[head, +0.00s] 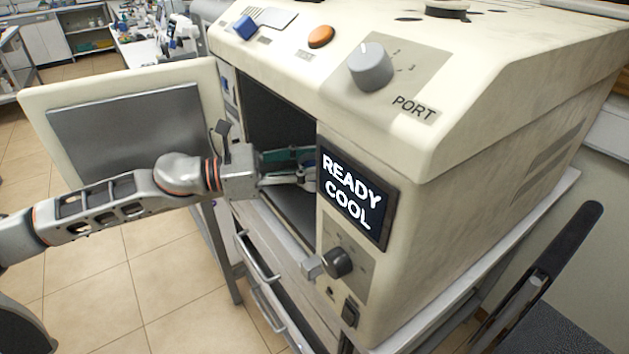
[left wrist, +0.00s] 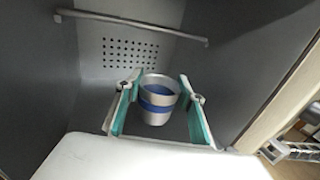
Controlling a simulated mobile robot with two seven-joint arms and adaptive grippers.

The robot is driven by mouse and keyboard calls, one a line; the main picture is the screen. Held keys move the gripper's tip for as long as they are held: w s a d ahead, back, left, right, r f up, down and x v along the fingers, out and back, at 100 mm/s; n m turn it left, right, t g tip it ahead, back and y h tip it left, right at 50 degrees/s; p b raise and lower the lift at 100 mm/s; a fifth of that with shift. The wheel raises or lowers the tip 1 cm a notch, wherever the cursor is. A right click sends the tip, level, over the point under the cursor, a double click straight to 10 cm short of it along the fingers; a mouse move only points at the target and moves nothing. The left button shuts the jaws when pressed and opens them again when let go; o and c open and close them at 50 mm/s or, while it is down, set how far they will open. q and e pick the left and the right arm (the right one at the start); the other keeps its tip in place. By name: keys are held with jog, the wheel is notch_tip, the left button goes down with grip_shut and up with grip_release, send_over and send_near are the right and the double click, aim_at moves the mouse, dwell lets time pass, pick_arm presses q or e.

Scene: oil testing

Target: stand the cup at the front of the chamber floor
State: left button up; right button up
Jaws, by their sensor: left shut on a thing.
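The testing machine's chamber (head: 265,115) is open, and my left arm reaches into it from the left. My left gripper (head: 302,168) is inside the opening, partly hidden behind the display panel. In the left wrist view, a silver metal cup (left wrist: 158,90) with a blue band stands upright between the teal-padded fingers of my left gripper (left wrist: 158,108). The gripper is shut on the cup. I cannot tell whether the cup's base touches the chamber floor (head: 292,212). My right gripper is not in view.
The chamber door (head: 120,125) stands wide open at the left, behind my arm. The display panel (head: 352,192) reads READY COOL. In the left wrist view, a metal bar (left wrist: 130,25) crosses high in the chamber, before a perforated back plate (left wrist: 128,52). An open drawer (head: 270,290) is below.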

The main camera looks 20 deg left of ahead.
pick_arm(q)
notch_tip(320, 180, down, 3)
jog(key=shift+f+b, duration=0.1)
jog(key=shift+b, duration=0.25)
jog(key=shift+f, duration=0.35)
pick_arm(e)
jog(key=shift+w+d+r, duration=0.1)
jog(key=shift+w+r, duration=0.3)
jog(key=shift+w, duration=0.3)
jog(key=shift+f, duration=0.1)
pick_arm(q)
jog(key=shift+f, duration=0.2)
jog(key=o, duration=1.3)
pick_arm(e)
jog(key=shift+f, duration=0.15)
pick_arm(q)
jog(key=shift+r, duration=0.1)
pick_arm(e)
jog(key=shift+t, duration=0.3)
